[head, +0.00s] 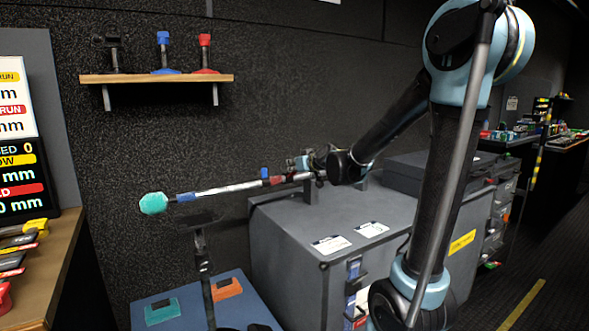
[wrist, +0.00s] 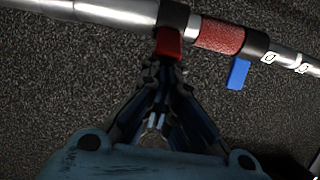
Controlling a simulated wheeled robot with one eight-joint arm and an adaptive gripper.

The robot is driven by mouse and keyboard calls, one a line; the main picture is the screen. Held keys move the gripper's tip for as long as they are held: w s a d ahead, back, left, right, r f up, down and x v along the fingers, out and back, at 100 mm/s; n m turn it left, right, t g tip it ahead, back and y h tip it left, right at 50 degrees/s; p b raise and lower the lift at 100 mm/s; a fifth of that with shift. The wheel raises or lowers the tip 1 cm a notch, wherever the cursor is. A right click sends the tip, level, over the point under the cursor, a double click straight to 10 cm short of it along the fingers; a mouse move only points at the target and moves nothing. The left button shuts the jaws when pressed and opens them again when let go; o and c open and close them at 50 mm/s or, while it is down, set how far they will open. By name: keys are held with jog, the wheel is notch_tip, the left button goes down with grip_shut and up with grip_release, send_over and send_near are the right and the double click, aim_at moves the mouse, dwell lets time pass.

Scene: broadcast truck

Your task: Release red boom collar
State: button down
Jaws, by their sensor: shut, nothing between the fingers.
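A silver boom pole (head: 232,187) with a teal fuzzy tip (head: 153,203) extends left across the head view. The pole (wrist: 120,10) also crosses the top of the wrist view. On it are a textured red band (wrist: 220,37), a blue tab (wrist: 238,73) hanging below, and a red tab (wrist: 168,43) under a dark collar. I cannot tell which red part is the red boom collar. My gripper (wrist: 163,68) is shut and empty, its fingertips just below the red tab; whether they touch it is unclear. In the head view, my gripper (head: 303,164) is small beside the pole.
A large grey case (head: 290,235) stands below the pole's right part. A dark stand (head: 203,255) rises in front of a blue-topped box (head: 165,290). A wooden shelf (head: 155,78) with clamps is on the wall. A wooden counter (head: 40,270) is at left.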

jog(key=shift+w+a+f, duration=0.1)
jog(key=shift+w+a, duration=0.1)
jog(key=shift+w, duration=0.05)
jog(key=r, duration=0.3)
jog(key=shift+w+a+r, duration=0.15)
jog(key=shift+w+r, duration=0.05)
jog(key=shift+r, duration=0.2)
jog(key=v, duration=0.8)
jog(key=shift+f, duration=0.1)
dwell(0.4)
